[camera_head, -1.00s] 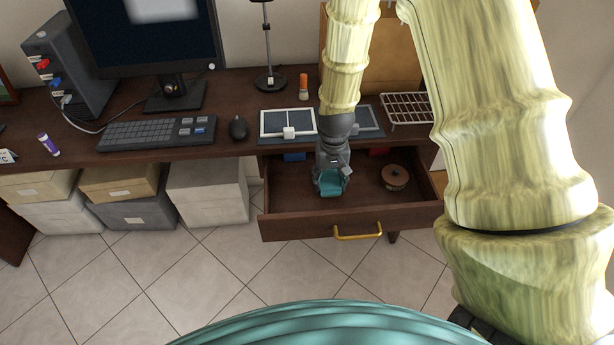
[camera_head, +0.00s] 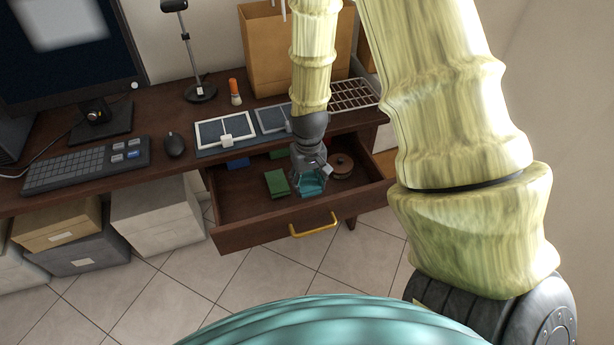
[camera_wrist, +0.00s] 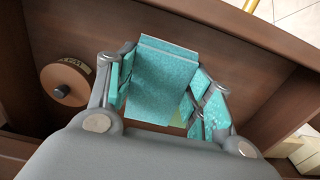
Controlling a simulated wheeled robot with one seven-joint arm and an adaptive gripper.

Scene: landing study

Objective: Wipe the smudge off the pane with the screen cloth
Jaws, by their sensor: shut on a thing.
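My gripper (camera_head: 311,184) is inside the open drawer (camera_head: 232,235), pointing down. In the wrist view its fingers (camera_wrist: 160,95) are shut on a flat teal piece, which looks like the screen cloth (camera_wrist: 163,72). The fingers have teal pads of a similar colour. I cannot tell whether the cloth touches the drawer floor. On the desk, a white-framed dark pane (camera_head: 212,132) lies on a dark mat, with a small white block at its front edge. A second grey pane (camera_head: 272,119) lies to its right, partly behind my arm. I cannot make out a smudge on either.
A green block (camera_head: 277,182) and a round brown lidded pot (camera_head: 341,165) flank my gripper in the drawer. A keyboard (camera_head: 85,168), mouse (camera_head: 174,145), lamp (camera_head: 200,92), orange-topped brush (camera_head: 235,92) and wire rack (camera_head: 354,95) stand on the desk. The monitor (camera_head: 60,50) is at left.

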